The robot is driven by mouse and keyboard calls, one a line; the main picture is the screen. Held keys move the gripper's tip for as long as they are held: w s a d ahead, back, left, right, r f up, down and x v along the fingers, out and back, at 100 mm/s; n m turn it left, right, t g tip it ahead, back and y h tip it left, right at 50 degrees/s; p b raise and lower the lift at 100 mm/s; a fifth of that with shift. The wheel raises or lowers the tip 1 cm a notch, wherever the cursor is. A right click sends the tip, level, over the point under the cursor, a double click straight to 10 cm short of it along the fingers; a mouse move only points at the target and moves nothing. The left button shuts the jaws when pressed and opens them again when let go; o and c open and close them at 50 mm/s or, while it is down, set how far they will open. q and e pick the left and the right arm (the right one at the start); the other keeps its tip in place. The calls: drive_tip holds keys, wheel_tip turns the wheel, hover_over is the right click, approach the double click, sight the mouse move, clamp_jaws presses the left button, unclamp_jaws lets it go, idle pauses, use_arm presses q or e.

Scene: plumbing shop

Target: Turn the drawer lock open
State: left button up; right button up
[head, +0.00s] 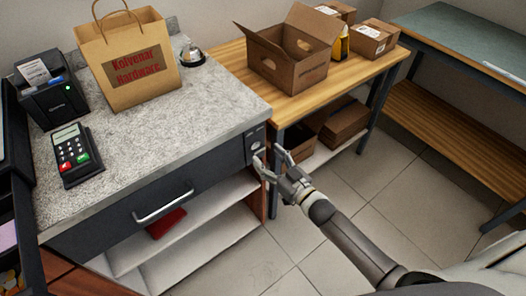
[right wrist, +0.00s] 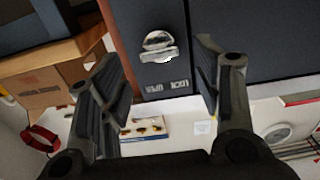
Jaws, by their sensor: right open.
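The drawer lock (head: 256,146) is a small silver knob on a dark panel at the right end of the counter front. In the right wrist view the silver lock knob (right wrist: 158,44) lies roughly crosswise, with upside-down LOCK and OPEN lettering below it. The dark drawer (head: 110,222) with a silver bar handle (head: 164,207) is beside it and looks closed. My right gripper (head: 267,157) is open and empty, just in front of the lock. In the wrist view its fingers stand on either side of the knob, apart from it. My left gripper is not in view.
The speckled counter (head: 215,97) carries a paper bag (head: 128,55), card terminal (head: 72,153), receipt printer (head: 50,95) and bell (head: 191,56). A wooden table (head: 345,68) with cardboard boxes (head: 290,55) stands behind. White shelves lie under the drawer. The tiled floor (head: 385,180) at right is clear.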

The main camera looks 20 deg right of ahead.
sight(260, 150)
drive_tip(key=shift+x, duration=1.6)
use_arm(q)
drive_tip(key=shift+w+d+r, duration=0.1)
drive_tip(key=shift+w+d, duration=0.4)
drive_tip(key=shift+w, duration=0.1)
use_arm(e)
drive_tip(key=c, duration=1)
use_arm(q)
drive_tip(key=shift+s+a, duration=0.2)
